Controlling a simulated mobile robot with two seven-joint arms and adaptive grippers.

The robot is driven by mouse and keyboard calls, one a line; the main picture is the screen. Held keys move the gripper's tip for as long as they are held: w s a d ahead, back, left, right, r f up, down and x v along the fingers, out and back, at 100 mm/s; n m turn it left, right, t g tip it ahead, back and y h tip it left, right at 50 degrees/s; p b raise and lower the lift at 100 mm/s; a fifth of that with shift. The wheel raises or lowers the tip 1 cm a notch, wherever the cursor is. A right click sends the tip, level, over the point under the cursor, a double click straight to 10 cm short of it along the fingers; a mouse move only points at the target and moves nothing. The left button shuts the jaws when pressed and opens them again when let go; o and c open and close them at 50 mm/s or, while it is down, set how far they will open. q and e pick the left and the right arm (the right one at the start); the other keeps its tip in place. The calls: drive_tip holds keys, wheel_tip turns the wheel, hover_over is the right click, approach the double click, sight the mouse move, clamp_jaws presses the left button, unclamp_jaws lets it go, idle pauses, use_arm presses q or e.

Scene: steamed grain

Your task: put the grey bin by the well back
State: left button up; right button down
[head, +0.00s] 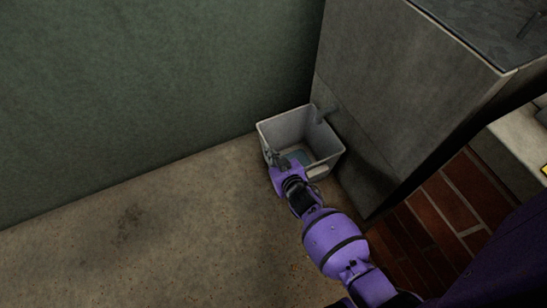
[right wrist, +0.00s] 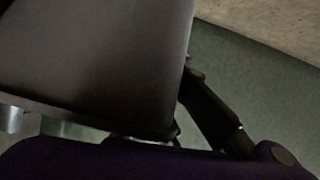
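The grey bin (head: 328,140) is an open, box-shaped container in the corner between the green wall and the well. It looks upright, with something bluish at its bottom. My right gripper (head: 276,157) is at the bin's near left rim, overlapping it in the head view. In the right wrist view a large grey face of the bin (right wrist: 95,60) fills the upper left, and a dark finger (right wrist: 208,108) lies against its right edge. The other finger is not clear, so I cannot tell whether the rim is gripped. The well (head: 385,80) is the tall grey block at right. My left gripper is out of view.
A green wall (head: 130,90) runs behind the bin. The bare floor (head: 150,235) to the left is clear. Red brick paving (head: 440,215) and a pale ledge (head: 515,145) lie to the right of the well.

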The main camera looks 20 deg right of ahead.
drive_tip(key=shift+w, duration=0.1)
drive_tip(key=shift+f, duration=0.15)
drive_tip(key=c, duration=2.4)
unclamp_jaws()
drive_tip(key=shift+f, duration=0.1)
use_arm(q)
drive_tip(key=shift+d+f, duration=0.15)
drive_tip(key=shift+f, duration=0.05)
use_arm(e)
drive_tip(key=o, duration=0.4)
